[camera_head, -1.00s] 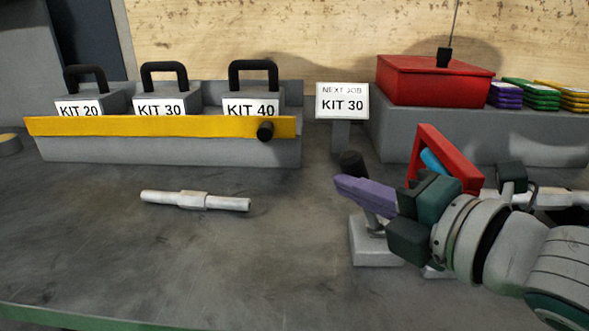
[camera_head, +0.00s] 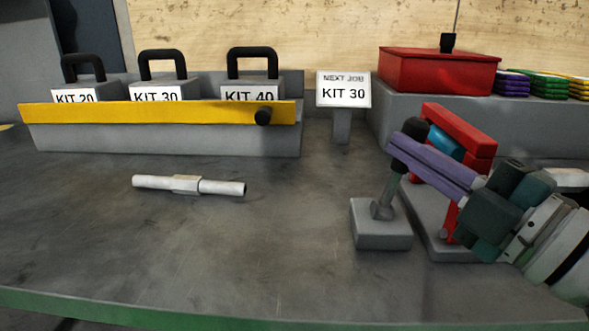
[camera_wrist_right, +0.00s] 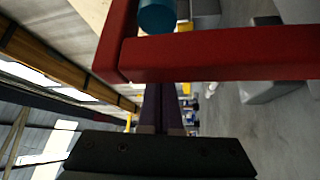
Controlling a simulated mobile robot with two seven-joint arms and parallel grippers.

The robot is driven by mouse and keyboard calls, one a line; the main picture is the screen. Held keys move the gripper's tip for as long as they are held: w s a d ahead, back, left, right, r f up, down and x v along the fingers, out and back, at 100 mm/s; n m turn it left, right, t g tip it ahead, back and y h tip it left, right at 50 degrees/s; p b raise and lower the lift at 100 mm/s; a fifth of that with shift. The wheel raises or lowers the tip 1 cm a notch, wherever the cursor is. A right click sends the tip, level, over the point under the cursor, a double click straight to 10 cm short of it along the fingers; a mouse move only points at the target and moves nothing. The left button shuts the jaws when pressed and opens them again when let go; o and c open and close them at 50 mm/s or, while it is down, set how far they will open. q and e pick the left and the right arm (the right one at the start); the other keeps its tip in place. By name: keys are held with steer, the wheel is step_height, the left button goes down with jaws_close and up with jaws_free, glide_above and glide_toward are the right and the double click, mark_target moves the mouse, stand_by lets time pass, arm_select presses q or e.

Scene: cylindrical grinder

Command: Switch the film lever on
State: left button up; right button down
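The lever stands on a grey block (camera_head: 382,236) at the right of the bench. Its grey stem (camera_head: 386,196) tilts to the right and ends in a black knob (camera_head: 400,158). My right gripper (camera_head: 396,145) reaches in from the right. Its purple fingers cross the knob in the head view and hide part of it; I cannot tell whether they touch it. In the right wrist view the two fingers (camera_wrist_right: 162,108) lie close together with nothing seen between them. No on or off marking is readable. My left gripper is out of view.
A red frame (camera_head: 460,122) with a blue cylinder (camera_head: 445,144) stands right behind the lever and close to my fingers. A white stepped shaft (camera_head: 188,184) lies on open bench to the left. Behind are a yellow-fronted kit rack (camera_head: 160,113), a KIT 30 sign (camera_head: 343,92) and a red box (camera_head: 438,76).

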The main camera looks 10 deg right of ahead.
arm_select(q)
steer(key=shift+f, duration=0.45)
arm_select(e)
steer(key=shift+s+d+f+m+t, duration=0.1)
steer(key=shift+d+f+m+t, duration=0.05)
steer(key=shift+d+m+t, duration=0.3)
